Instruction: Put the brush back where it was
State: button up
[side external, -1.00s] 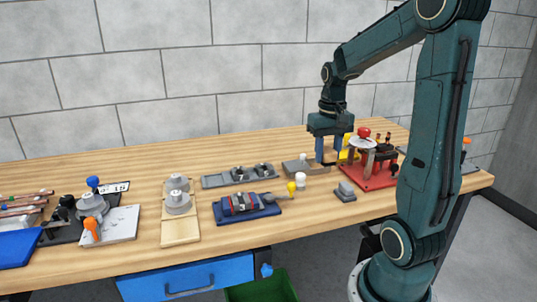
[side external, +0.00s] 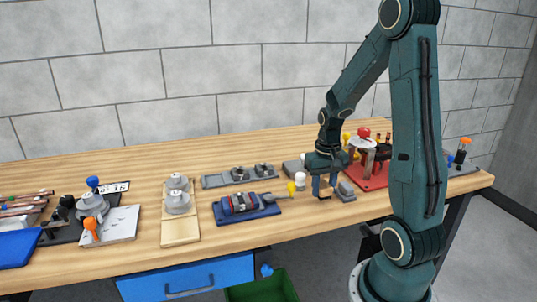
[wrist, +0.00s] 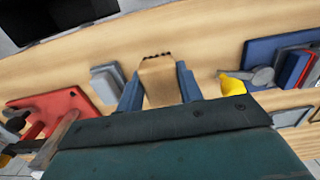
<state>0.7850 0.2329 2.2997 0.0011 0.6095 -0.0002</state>
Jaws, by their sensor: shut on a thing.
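My gripper (side external: 322,190) is low over the front right part of the table in the side view. Its two blue fingers are shut on the brush, a tan block with a dark bristle edge; the brush (wrist: 160,82) shows between the fingers (wrist: 159,80) in the wrist view. In the side view only a small dark lower part of it shows beneath the fingers. I cannot tell if the bristles touch the table. The frames do not mark the brush's former place.
A grey block (side external: 346,190) stands close right of my gripper. A white cylinder (side external: 300,180) and a yellow-handled tool (side external: 291,188) are left of it. A red fixture (side external: 372,172) is behind right. A blue vise (side external: 243,206) stands further left. Bare wood lies in front.

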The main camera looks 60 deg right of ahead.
aim_at(323, 195)
jog(key=shift+f, duration=1.55)
jog(key=shift+f, duration=0.15)
jog(key=o, duration=1)
jog(key=shift+c, duration=0.2)
notch_tip(323, 195, up, 12)
jog(key=shift+r, duration=0.2)
